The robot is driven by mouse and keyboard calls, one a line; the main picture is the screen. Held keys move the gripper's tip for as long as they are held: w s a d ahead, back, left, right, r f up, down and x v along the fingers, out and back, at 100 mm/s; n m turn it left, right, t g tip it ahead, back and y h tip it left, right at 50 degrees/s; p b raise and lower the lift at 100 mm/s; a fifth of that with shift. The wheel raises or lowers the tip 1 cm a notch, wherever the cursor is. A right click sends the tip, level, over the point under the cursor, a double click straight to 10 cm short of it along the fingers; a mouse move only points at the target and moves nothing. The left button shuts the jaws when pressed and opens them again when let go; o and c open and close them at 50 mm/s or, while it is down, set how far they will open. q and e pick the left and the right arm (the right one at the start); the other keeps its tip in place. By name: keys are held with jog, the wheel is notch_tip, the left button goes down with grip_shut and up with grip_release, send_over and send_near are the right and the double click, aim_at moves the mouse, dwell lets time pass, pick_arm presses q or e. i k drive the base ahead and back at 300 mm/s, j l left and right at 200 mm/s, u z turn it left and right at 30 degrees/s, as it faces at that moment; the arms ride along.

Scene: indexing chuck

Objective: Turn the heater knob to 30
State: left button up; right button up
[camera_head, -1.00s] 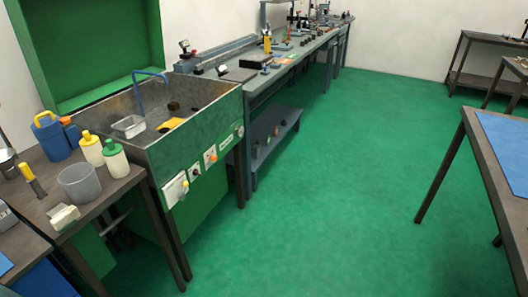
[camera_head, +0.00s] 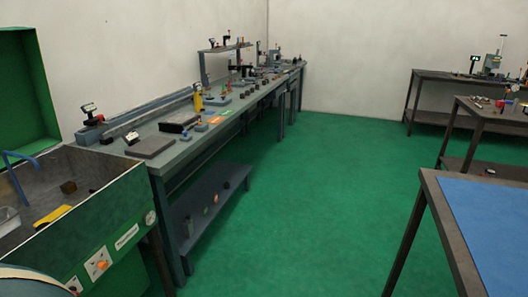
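The front panel of the green wash tank (camera_head: 120,226) at the lower left carries several controls. An orange knob (camera_head: 102,265) sits on a white plate with markings too small to read. A second white plate (camera_head: 73,285) with a dark centre is partly cut off at the lower edge. A white label (camera_head: 127,238) and a round dial (camera_head: 150,217) are farther right on the panel. I cannot tell from the lettering which control is the heater knob. Neither of my grippers is in view. A pale curved shape at the bottom left corner may be part of my arm.
A long grey workbench (camera_head: 165,164) with tools runs along the left wall, past the tank. A table with a blue mat (camera_head: 490,225) stands at the right. Dark tables (camera_head: 440,76) stand at the back right. Green floor between them is clear.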

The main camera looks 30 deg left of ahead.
aim_at(103, 265)
jog(key=i+u, duration=0.35)
jog(key=i+l+u, duration=0.2)
jog(key=i+u, duration=0.15)
jog(key=i+l+u, duration=0.55)
jog(key=u, duration=0.15)
jog(key=i+l+u, duration=0.2)
jog(key=u, duration=0.2)
jog(key=i+l+u, duration=0.1)
jog(key=l+u, duration=0.25)
jog(key=j, duration=0.1)
